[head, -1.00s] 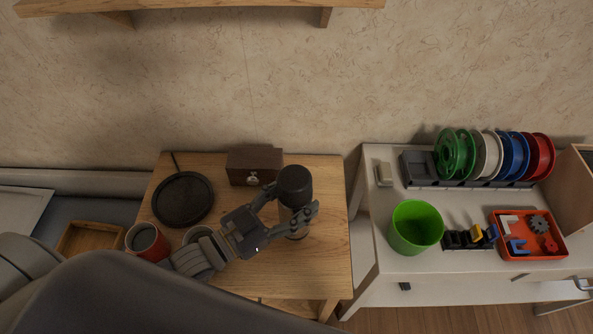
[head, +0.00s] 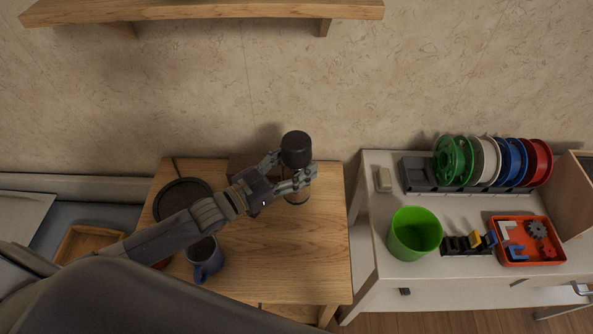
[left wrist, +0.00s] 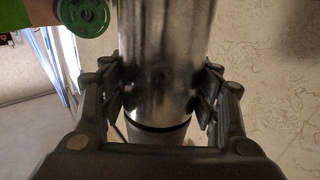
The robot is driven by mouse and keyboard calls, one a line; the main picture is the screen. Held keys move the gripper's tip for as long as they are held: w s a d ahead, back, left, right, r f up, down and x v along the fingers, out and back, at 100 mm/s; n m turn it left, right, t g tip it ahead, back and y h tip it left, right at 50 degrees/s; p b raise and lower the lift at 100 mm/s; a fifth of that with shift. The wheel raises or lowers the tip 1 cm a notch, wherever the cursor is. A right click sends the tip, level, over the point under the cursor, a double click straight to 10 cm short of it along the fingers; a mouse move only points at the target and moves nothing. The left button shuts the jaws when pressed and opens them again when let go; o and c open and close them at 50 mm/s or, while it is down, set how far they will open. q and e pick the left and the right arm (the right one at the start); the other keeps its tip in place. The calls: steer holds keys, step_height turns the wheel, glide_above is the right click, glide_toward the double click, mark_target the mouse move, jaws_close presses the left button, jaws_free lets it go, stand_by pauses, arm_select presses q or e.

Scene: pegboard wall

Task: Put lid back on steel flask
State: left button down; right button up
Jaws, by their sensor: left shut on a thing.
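The steel flask (head: 297,198) is upright in my left gripper (head: 294,172), over the back right of the wooden table. A black cylindrical top (head: 296,148), which looks like the lid, shows above the fingers. I cannot tell whether it is seated on the flask. In the left wrist view, the fingers of my left gripper (left wrist: 163,97) are shut on both sides of the shiny flask body (left wrist: 166,55). A dark ring crosses the flask below the fingers there. The flask's base is mostly hidden in the head view. My right gripper is not in view.
On the wooden table (head: 290,260) are a round black plate (head: 180,192), a blue mug (head: 206,268) and a brown box (head: 240,165), partly behind my arm. The table's front right is clear. A white desk at right holds spools, a green bin (head: 414,236) and an orange tray (head: 528,262).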

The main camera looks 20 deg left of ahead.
mark_target(302, 196)
arm_select(q)
step_height(302, 196, down, 3)
steer(key=shift+f, duration=0.1)
stand_by(0.3)
steer(key=shift+f, duration=0.15)
steer(key=c, duration=0.6)
jaws_free()
steer(key=shift+f, duration=0.15)
steer(key=shift+o, duration=0.2)
